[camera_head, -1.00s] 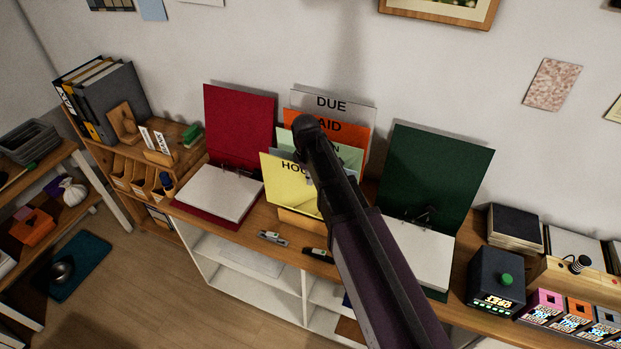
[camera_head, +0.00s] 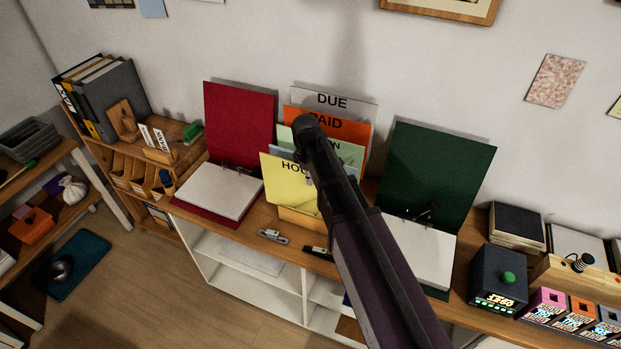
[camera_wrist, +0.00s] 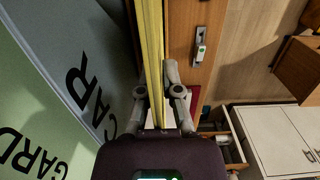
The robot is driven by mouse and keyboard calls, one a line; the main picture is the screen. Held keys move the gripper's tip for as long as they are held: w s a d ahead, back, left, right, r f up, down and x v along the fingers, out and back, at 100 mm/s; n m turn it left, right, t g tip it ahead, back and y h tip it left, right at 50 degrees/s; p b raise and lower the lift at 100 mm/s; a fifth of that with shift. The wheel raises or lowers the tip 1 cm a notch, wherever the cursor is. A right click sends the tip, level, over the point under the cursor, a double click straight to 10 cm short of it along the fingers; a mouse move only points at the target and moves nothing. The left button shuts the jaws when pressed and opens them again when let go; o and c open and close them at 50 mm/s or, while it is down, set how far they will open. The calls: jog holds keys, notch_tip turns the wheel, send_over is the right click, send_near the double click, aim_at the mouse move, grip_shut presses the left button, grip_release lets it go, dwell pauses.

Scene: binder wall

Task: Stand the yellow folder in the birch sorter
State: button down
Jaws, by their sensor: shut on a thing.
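The yellow folder (camera_head: 288,184), lettered "HOU…", is upright with a slight tilt at the front of the birch sorter (camera_head: 299,217). Its lower edge is at the sorter's front wall; I cannot tell how deep it sits. In the wrist view the yellow folder (camera_wrist: 152,40) shows edge-on between the fingers of my gripper (camera_wrist: 158,92), which is shut on it. In the head view my arm hides the gripper and the folder's right side. Behind it stand a pale green folder (camera_head: 350,155), an orange "PAID" folder (camera_head: 355,127) and a grey "DUE" folder (camera_head: 350,100).
A red binder (camera_head: 240,125) stands open at left of the sorter, a dark green binder (camera_head: 435,175) at right. A dark box with a green knob (camera_head: 497,275) is farther right.

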jog(key=shift+f+b, duration=2.35)
jog(key=shift+f, duration=0.1)
dwell(1.5)
jog(key=c, duration=0.7)
grip_release()
jog(key=shift+r, duration=0.25)
notch_tip(320, 180, up, 11)
jog(key=p, duration=1.1)
jog(key=shift+p, duration=0.3)
jog(key=shift+d, duration=0.1)
